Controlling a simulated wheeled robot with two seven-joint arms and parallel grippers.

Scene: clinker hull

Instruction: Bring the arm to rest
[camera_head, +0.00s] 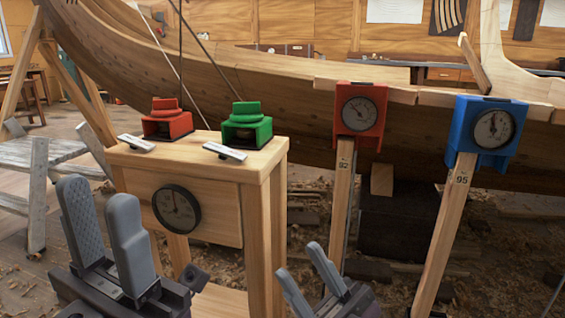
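My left gripper (99,197) is at the lower left, in front of the wooden stand, with its two grey fingers upright, a narrow gap between them and nothing held. My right gripper (301,262) is at the bottom middle, with its fingers apart and nothing between them. Most of both arms is out of view. A wooden stand (200,158) carries a red block-like device (166,122) and a green one (246,130) on its top. A dark round dial (177,209) is on its front.
A red gauge box (360,113) and a blue gauge box (486,131) sit on wooden posts marked 92 and 95, before the wooden hull (280,95). Two small pale plates lie on the stand's front edge. A worn trestle (40,165) stands left. Shavings cover the floor.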

